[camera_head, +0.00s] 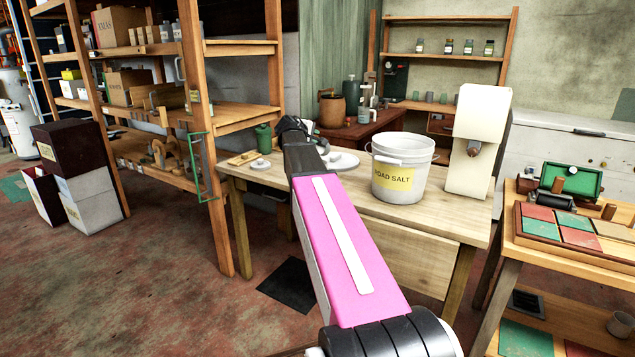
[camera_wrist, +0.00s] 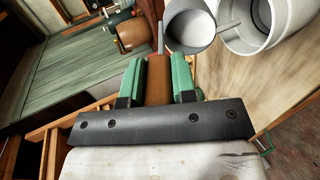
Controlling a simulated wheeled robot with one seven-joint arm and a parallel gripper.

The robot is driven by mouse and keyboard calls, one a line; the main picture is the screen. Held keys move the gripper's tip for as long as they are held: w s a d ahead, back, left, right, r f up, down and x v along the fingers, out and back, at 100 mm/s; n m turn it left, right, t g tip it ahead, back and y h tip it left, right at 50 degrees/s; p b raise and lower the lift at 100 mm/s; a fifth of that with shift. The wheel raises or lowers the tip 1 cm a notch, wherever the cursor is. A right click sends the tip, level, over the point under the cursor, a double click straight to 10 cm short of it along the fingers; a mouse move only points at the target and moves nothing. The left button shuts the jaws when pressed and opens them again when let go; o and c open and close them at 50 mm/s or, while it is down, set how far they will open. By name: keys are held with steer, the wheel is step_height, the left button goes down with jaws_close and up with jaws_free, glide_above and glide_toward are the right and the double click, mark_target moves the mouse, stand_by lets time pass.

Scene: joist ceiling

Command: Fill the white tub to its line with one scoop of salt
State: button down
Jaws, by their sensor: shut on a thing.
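My gripper (camera_wrist: 158,75) is shut on the brown handle (camera_wrist: 158,92) of a tool with a thin grey rod, likely the scoop. Beside the rod's far end is a round grey cup (camera_wrist: 176,40) with white material inside; I cannot tell whether it is the tool's bowl or a separate vessel. A larger pale container (camera_wrist: 243,45) stands to its right. In the head view a white bucket labelled ROAD SALT (camera_head: 400,183) stands upright on the wooden table. A white round dish (camera_head: 347,160) is partly hidden behind my arm. I cannot identify the tub or its line.
The wooden table (camera_head: 440,222) has bare room in front of the bucket. A tall white unit (camera_head: 480,143) stands right of the bucket. A green canister (camera_head: 263,138) is at the table's left. Shelving (camera_head: 232,119) rises behind left, and a second table (camera_head: 537,252) stands at right.

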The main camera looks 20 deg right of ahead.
stand_by(0.4)
steer(key=shift+s+a+f+t+h, duration=0.5)
steer(key=shift+a+f+t+h, duration=0.15)
steer(key=shift+t+h, duration=0.2)
steer(key=shift+s+a+f+t+h, duration=0.4)
steer(key=shift+a+f+t+h, duration=0.15)
steer(key=shift+h, duration=0.3)
stand_by(0.4)
steer(key=shift+s+a+f+t+h, duration=0.4)
steer(key=shift+f+t+h, duration=0.2)
steer(key=shift+h, duration=0.2)
steer(key=shift+a+f+h, duration=0.2)
steer(key=shift+f+h, duration=0.05)
steer(key=shift+h, duration=0.05)
stand_by(0.3)
